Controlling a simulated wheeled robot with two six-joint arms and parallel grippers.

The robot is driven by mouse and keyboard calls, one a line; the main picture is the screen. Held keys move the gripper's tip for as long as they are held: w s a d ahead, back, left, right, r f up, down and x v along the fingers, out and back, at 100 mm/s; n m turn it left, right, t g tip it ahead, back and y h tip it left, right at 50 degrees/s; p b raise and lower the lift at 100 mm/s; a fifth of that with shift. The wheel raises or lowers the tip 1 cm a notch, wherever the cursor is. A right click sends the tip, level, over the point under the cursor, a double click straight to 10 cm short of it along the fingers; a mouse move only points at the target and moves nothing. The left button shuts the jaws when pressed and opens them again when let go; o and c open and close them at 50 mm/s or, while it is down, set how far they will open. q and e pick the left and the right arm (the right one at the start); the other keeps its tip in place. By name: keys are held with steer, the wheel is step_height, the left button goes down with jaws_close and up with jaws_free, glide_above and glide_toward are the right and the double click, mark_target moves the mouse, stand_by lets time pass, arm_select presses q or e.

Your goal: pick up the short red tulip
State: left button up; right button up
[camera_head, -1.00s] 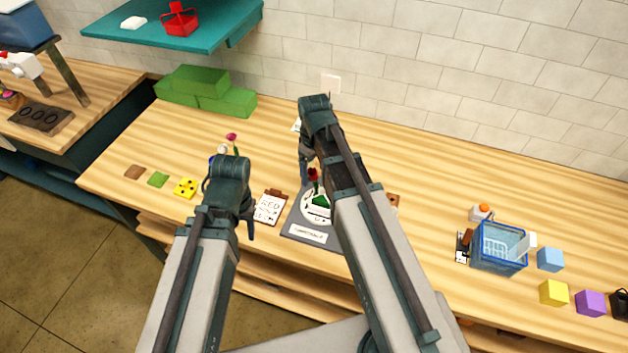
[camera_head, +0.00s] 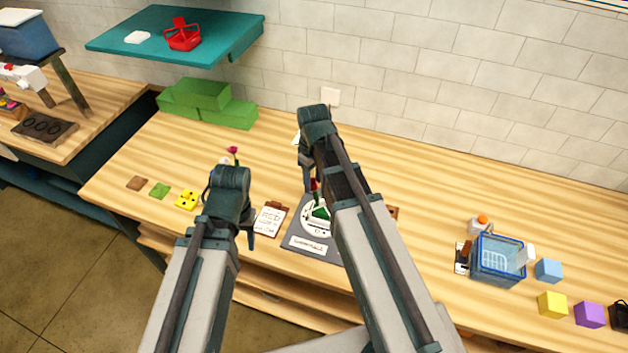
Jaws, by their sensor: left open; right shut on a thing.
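A red tulip head (camera_head: 314,184) shows just below the fingers of my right gripper (camera_head: 306,182), above the grey mat (camera_head: 301,243) with its white disc. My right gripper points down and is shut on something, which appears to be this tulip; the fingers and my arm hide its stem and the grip. My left gripper (camera_head: 248,232) is open, over the front of the table beside the clipboard; most of its jaw is hidden behind its wrist. A pink flower (camera_head: 232,150) stands behind my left wrist, with its lower part hidden.
The clipboard (camera_head: 270,218) lies between my grippers. Yellow (camera_head: 187,200), green (camera_head: 159,191) and brown (camera_head: 137,184) pieces lie at the left. Green blocks (camera_head: 208,104) stand at the back left. A blue basket (camera_head: 498,260) and coloured cubes (camera_head: 552,305) are at the right. The back middle is clear.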

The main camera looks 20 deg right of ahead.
steer(key=r+p, duration=0.1)
steer(key=r, duration=0.1)
steer(key=r+p, duration=0.3)
steer(key=p, duration=0.1)
steer(key=shift+w+a+r, duration=0.3)
steer(key=shift+a+r, duration=0.1)
steer(key=s+a, duration=0.8)
steer(key=s, duration=0.3)
steer(key=shift+s, duration=0.35)
steer(key=shift+f, duration=0.1)
